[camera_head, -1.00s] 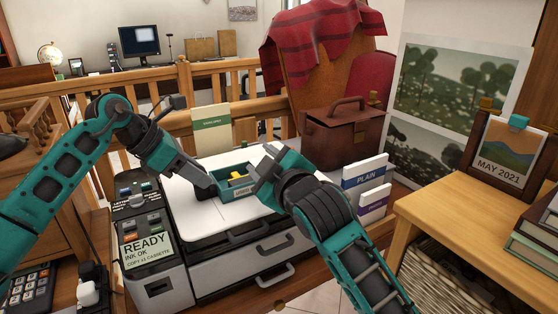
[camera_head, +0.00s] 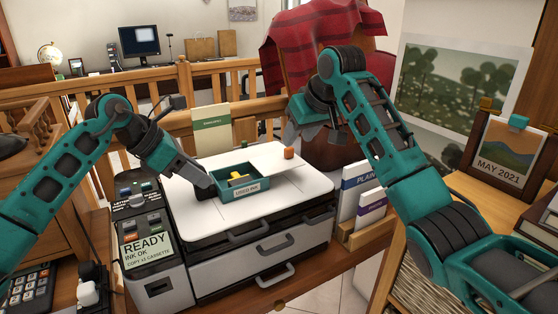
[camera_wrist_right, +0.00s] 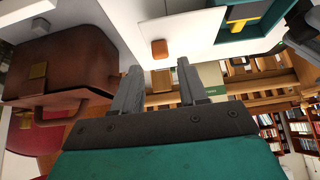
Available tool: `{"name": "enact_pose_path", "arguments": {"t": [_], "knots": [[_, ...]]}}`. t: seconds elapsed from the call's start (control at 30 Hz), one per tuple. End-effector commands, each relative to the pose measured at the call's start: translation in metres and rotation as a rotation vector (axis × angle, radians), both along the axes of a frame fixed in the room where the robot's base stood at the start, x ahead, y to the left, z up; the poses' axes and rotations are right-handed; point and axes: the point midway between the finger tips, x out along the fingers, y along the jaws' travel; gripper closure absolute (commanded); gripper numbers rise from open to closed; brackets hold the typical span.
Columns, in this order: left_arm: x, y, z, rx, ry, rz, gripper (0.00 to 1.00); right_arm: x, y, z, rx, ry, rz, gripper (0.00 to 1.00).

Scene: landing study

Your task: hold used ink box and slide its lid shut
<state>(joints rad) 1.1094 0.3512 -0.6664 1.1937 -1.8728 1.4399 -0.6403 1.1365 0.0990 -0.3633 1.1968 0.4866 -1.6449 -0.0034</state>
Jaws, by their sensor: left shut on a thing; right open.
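The used ink box (camera_head: 240,195) is a teal box with a label on its front, on the white printer top. It stands open, with a yellow thing (camera_head: 238,177) inside; it also shows in the right wrist view (camera_wrist_right: 262,30). My left gripper (camera_head: 208,186) is shut on its left side. A thin white panel with an orange knob (camera_head: 288,153) extends right of the box; it seems to be the lid, slid open. In the right wrist view the knob (camera_wrist_right: 160,48) lies just beyond my right gripper (camera_wrist_right: 157,75), which is open, empty and apart from it.
The grey printer (camera_head: 245,250) has a control panel at left. A brown leather bag (camera_wrist_right: 65,70) stands close to my right gripper. Paper packs (camera_head: 365,195) stand right of the printer, a green-labelled folder (camera_head: 211,130) behind it. A wooden railing runs behind.

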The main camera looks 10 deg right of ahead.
Motion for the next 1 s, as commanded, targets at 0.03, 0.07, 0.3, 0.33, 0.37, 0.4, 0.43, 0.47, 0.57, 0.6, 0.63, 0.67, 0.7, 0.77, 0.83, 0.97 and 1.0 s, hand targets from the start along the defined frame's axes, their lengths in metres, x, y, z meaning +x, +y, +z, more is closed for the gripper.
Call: {"name": "enact_pose_path", "arguments": {"t": [0.03,0.07,0.3,0.33,0.37,0.4,0.43,0.47,0.57,0.6,0.63,0.67,0.7,0.77,0.83,0.97,1.0], "knots": [[0.000,0.000,0.000,0.001,0.001,-0.001,1.00,0.003,0.002,-0.007,-0.002,0.003,0.001,0.57],[0.000,0.000,0.000,0.001,0.001,-0.001,1.00,0.005,0.002,-0.010,-0.002,0.003,0.001,0.57],[0.000,0.000,0.000,0.001,0.001,-0.001,1.00,0.021,0.009,-0.033,-0.001,0.001,0.001,0.57],[0.000,0.000,0.000,0.001,0.001,-0.001,1.00,0.022,0.010,-0.036,-0.001,0.001,0.001,0.57],[0.000,0.000,0.000,0.001,0.000,0.000,1.00,0.023,0.010,-0.037,-0.002,0.000,0.001,0.57],[0.000,0.000,0.000,0.001,0.000,0.000,1.00,0.025,0.011,-0.040,-0.002,-0.001,0.001,0.57],[0.000,0.000,0.000,0.001,0.000,0.000,1.00,0.026,0.011,-0.041,-0.001,-0.002,0.001,0.57],[0.000,0.000,0.000,0.001,0.000,0.000,1.00,0.026,0.011,-0.042,-0.002,-0.002,0.002,0.57],[0.000,0.000,0.000,0.001,0.000,0.000,1.00,0.028,0.012,-0.045,-0.002,-0.002,0.002,0.57],[0.000,0.000,0.000,0.001,0.000,0.000,1.00,0.028,0.012,-0.045,-0.002,-0.003,0.001,0.57],[0.000,0.000,0.000,0.001,0.000,0.000,1.00,0.028,0.012,-0.045,-0.002,-0.003,0.001,0.57],[0.000,0.000,0.000,0.001,0.000,0.000,1.00,0.029,0.012,-0.045,-0.002,-0.003,0.001,0.57],[0.000,0.000,0.000,0.001,0.000,0.000,1.00,0.029,0.012,-0.045,-0.002,-0.003,0.001,0.57],[0.000,0.000,0.000,0.001,0.000,0.000,1.00,0.028,0.012,-0.045,-0.002,-0.003,0.001,0.57],[0.000,0.000,0.000,0.001,0.000,0.000,1.00,0.028,0.012,-0.045,-0.002,-0.003,0.001,0.58],[0.000,0.000,0.000,0.001,0.000,0.000,1.00,0.028,0.012,-0.045,-0.002,-0.003,0.001,0.71],[0.000,0.000,0.000,0.001,0.000,0.000,1.00,0.028,0.012,-0.045,-0.002,-0.003,0.001,0.75]]}}
